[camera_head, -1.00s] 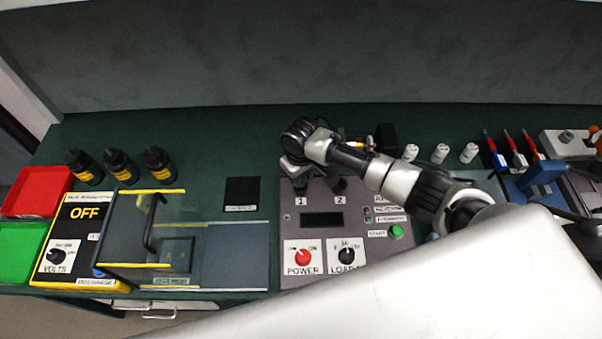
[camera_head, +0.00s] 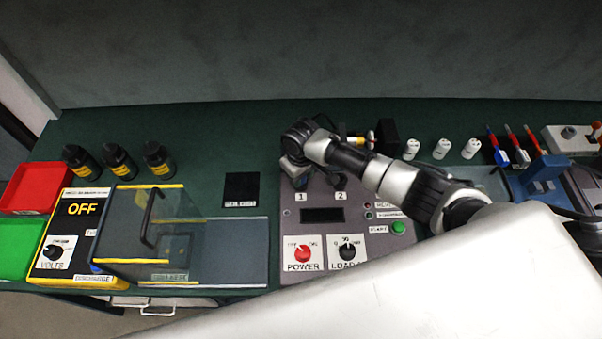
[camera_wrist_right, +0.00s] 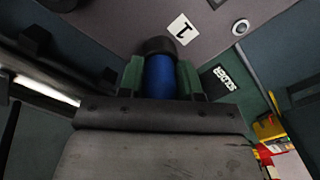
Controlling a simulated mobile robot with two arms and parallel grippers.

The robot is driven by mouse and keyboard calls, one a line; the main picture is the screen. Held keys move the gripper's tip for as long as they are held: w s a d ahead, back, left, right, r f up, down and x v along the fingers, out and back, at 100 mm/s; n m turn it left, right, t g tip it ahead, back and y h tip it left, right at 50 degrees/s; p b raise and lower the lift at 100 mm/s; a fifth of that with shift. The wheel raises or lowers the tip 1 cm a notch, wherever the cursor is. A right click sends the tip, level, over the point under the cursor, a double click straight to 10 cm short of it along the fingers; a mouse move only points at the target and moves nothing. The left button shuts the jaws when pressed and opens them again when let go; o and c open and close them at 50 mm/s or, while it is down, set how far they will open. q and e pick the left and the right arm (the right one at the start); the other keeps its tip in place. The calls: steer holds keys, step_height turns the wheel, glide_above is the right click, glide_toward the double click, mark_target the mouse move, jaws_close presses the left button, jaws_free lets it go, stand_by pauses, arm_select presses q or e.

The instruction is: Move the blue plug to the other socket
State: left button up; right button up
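The blue plug (camera_wrist_right: 159,76) shows in the right wrist view, upright between the green-padded fingers of my right gripper (camera_wrist_right: 160,82). The pads touch or nearly touch its sides. Its far end meets a dark round collar (camera_wrist_right: 159,45) beside the label 1 (camera_wrist_right: 182,29); I cannot tell how deep it sits. In the head view my right gripper (camera_head: 294,170) is over the socket 1 side of the grey panel (camera_head: 320,235), and hides the plug and that socket. The dark socket 2 (camera_head: 339,181) stands just right of it. My left gripper is out of view.
The panel carries a red power knob (camera_head: 303,253), a black load knob (camera_head: 347,251) and a green start button (camera_head: 398,227). A clear-lidded box (camera_head: 150,230) stands left. White cylinders (camera_head: 442,149) and a black block (camera_head: 388,137) stand behind my right arm.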

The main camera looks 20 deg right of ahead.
steer(key=o, duration=0.5)
steer(key=shift+c, duration=0.2)
step_height(320, 180, up, 11)
steer(key=shift+f+b, duration=0.1)
steer(key=shift+b, duration=0.7)
stand_by(0.3)
